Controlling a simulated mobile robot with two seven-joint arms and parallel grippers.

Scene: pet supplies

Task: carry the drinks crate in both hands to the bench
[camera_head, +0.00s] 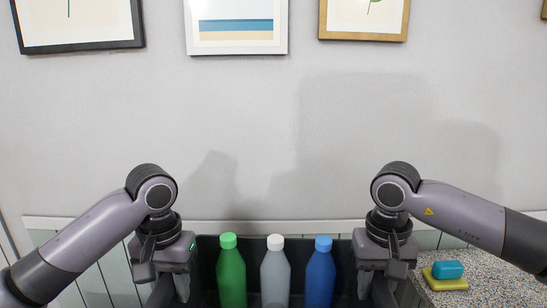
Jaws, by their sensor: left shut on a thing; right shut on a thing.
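The dark drinks crate (253,241) is at the bottom middle of the head view, its lower part cut off by the frame. Three upright bottles stand in it: a green bottle (231,273), a grey-white bottle with a white cap (275,275) and a blue bottle (320,276). My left gripper (172,288) points down and is shut on the crate's left side. My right gripper (376,287) points down and is shut on the crate's right side. The fingertips are partly hidden at the bottom edge. The bench is not clearly identifiable in view.
A grey wall (250,130) with framed pictures rises behind. Pale green panelling (90,288) shows at the lower left.

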